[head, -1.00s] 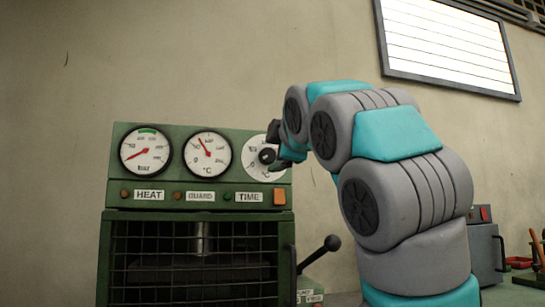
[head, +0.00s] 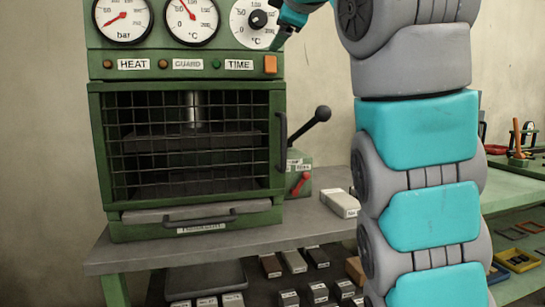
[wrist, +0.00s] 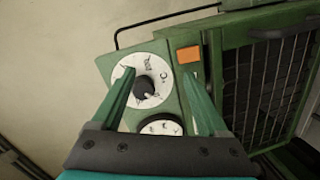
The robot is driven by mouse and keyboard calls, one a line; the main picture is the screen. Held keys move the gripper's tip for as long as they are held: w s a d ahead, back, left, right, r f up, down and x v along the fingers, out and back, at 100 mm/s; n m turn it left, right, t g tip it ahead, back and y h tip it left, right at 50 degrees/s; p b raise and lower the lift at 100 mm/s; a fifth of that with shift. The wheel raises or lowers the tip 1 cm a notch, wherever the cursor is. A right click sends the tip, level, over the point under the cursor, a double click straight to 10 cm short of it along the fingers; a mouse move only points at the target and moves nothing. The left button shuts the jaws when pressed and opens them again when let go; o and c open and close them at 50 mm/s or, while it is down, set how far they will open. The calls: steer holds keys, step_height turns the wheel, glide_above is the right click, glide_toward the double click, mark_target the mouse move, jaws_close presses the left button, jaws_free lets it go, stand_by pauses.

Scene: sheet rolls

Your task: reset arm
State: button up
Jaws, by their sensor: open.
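My gripper (wrist: 165,95) is open in the wrist view, its two green fingers spread apart with nothing between them but the view of the press panel beyond. A black knob (wrist: 144,87) on a white dial shows between the fingers, and I cannot tell how far it is from them. In the head view, my arm rises at the right and bends left at the top; the end of it shows partly at the top edge, beside the knob (head: 258,18). The fingertips are not clear there.
The green press (head: 185,130) has a closed mesh guard (head: 190,150), a black-knobbed lever (head: 322,114) and an orange button (head: 270,64). A pale block (head: 340,202) lies on the grey bench (head: 240,242). Several small blocks sit on the shelf below. A green table (head: 518,190) stands right.

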steer(key=s+d+f+m+g+h, duration=0.1)
steer(key=d+f+m+g, duration=0.25)
steer(key=f, duration=0.65)
steer(key=s+d+f+m+g+h, duration=0.1)
steer(key=d+f+m+g, duration=0.25)
steer(key=f, duration=0.65)
steer(key=s+d+f+m+g+h, duration=0.15)
steer(key=d+f+m, duration=0.25)
steer(key=f, duration=0.7)
steer(key=s+d+f+m+g, duration=0.2)
steer(key=s+f+m+g, duration=0.3)
steer(key=s+f, duration=2.7)
steer(key=s+g, duration=0.1)
steer(key=g, duration=0.3)
steer(key=shift+s+d+f+m, duration=0.15)
steer(key=shift+s+f+m, duration=0.1)
steer(key=shift+s+m, duration=0.15)
steer(key=shift+w, duration=0.1)
steer(key=shift+c, duration=0.4)
